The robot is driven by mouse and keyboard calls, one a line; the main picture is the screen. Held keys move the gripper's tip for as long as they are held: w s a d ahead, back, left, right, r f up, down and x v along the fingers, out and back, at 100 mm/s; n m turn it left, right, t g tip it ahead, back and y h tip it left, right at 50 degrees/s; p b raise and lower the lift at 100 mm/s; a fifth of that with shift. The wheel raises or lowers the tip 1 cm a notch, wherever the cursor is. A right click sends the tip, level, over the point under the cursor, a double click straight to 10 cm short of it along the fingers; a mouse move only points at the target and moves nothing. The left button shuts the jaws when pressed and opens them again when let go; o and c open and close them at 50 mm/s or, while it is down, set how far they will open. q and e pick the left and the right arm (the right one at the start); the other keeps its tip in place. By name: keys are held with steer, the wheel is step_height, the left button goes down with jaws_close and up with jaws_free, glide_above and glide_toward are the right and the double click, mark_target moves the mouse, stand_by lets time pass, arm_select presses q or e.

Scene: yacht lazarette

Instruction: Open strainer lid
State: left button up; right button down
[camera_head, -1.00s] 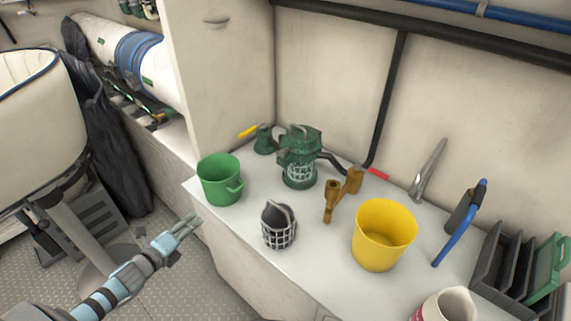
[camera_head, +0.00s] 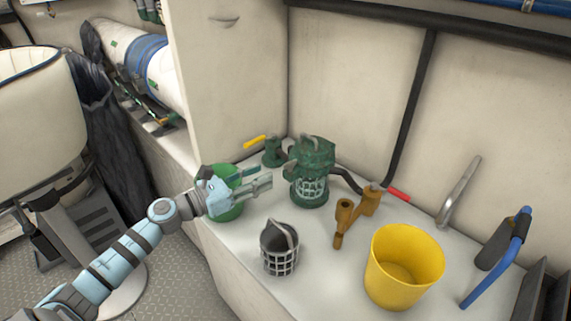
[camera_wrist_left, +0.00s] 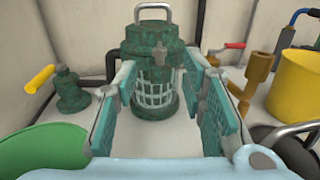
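The green sea strainer (camera_head: 310,187) stands upright on the white counter, with a basket showing through its front. Its green lid (camera_head: 312,150) sits on top; a metal loop handle (camera_wrist_left: 153,10) stands above it in the left wrist view. My left gripper (camera_head: 264,179) is open and empty, just left of the strainer and apart from it in the head view. In the left wrist view, my left gripper (camera_wrist_left: 171,88) has its fingers spread, with the strainer (camera_wrist_left: 155,95) ahead between them. My right gripper is not in view.
A green bucket (camera_head: 228,211) stands under my left gripper, partly hidden. A dark-topped wire basket (camera_head: 279,260) stands in front. A yellow-handled valve (camera_head: 272,152) is behind left; a bronze valve with red handle (camera_head: 345,212) and a yellow bucket (camera_head: 402,290) stand to the right.

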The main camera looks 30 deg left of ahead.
mark_target(285, 164)
arm_select(q)
steer(key=x, duration=0.8)
steer(key=shift+w+d+p, duration=0.15)
steer(key=shift+w+p, duration=0.15)
steer(key=shift+p, duration=0.05)
jaws_close()
